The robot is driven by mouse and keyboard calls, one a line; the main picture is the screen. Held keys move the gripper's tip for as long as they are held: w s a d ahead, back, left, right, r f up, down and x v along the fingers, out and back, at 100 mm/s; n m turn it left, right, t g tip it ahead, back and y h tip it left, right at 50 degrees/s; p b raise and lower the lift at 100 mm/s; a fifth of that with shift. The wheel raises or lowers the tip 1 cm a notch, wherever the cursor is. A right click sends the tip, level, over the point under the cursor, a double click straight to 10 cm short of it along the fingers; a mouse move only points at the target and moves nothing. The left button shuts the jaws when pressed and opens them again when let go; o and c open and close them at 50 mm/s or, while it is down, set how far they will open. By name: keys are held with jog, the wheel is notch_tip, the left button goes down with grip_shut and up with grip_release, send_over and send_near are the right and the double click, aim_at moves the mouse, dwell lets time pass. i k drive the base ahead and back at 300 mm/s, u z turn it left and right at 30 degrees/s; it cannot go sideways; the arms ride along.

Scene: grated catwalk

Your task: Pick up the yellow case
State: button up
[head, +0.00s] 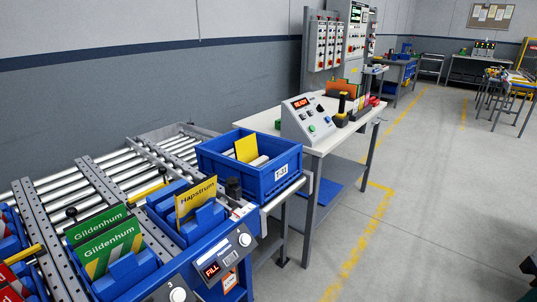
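A yellow case (195,200) labelled "Hapstrum" stands upright, leaning slightly, in a blue holder (206,222) on the roller bench at the lower middle. Its lower part is hidden by the holder. A second yellow flat item (247,148) leans inside a blue bin (272,178) marked T-31, with a white item beside it; I cannot tell whether it is the same kind of case. My gripper is not in view.
Green "Gildenhum" cases (112,247) stand in a holder to the left, red ones (12,283) at the far left edge. A control panel (210,268) reads FILL. A white table (322,135) carries a READY console (307,118). The floor (430,200) at right is mostly clear.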

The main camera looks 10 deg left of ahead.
aim_at(246, 149)
jog(key=z, duration=0.35)
jog(key=i, duration=2.35)
jog(key=u, duration=1.45)
jog(key=i, duration=0.8)
jog(key=u, duration=0.7)
